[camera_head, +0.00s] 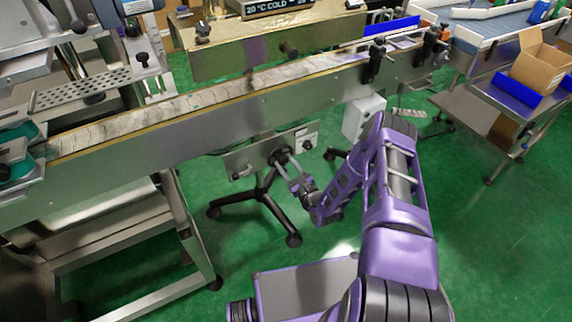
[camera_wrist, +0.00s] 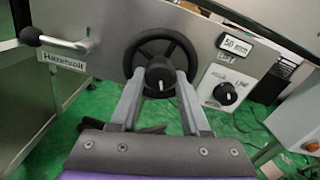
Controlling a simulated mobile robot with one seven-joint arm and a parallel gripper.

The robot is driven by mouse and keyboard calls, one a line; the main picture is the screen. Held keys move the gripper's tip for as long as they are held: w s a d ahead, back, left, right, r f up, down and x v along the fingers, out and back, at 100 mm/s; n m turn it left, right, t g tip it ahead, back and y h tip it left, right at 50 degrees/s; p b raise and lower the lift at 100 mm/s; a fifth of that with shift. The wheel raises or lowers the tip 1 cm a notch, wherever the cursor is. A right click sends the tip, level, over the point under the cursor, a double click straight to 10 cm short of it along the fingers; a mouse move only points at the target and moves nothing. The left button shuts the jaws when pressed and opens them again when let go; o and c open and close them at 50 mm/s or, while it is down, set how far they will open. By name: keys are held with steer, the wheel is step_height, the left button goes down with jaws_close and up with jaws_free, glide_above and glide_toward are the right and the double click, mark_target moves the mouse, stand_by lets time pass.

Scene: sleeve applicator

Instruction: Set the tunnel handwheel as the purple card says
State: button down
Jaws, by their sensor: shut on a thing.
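A black handwheel (camera_wrist: 172,46) with a round centre hub sits on a grey metal panel in the wrist view. It also shows under the conveyor in the head view (camera_head: 279,156). My gripper (camera_wrist: 160,80) has its two fingers on either side of the hub and is shut on it. The gripper shows small in the head view (camera_head: 291,169). A small display (camera_wrist: 235,45) right of the wheel appears to read 50 mm. I see no purple card in either view, and cannot tell from a label whether this is the tunnel's wheel.
Left of the wheel are a crank handle (camera_wrist: 33,36) and a name plate (camera_wrist: 64,57). Right of it is a black knob (camera_wrist: 225,94) on a white dial plate. The conveyor (camera_head: 200,100) runs above the panel. A black-legged stand (camera_head: 266,195) is below.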

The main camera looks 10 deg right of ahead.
steer(key=shift+n, duration=0.3)
steer(key=n, duration=0.6)
steer(key=shift+d, duration=0.15)
steer(key=n, duration=0.6)
steer(key=shift+n, duration=0.3)
steer(key=n, duration=0.6)
steer(key=shift+r, duration=0.15)
steer(key=n, duration=0.6)
steer(key=shift+r+n, duration=0.1)
steer(key=shift+n, duration=0.3)
steer(key=n, duration=1.2)
steer(key=shift+a+n, duration=0.2)
steer(key=shift+n, duration=0.1)
steer(key=n, duration=0.6)
steer(key=shift+s+a, duration=0.1)
steer(key=n, duration=0.6)
steer(key=shift+n, duration=0.3)
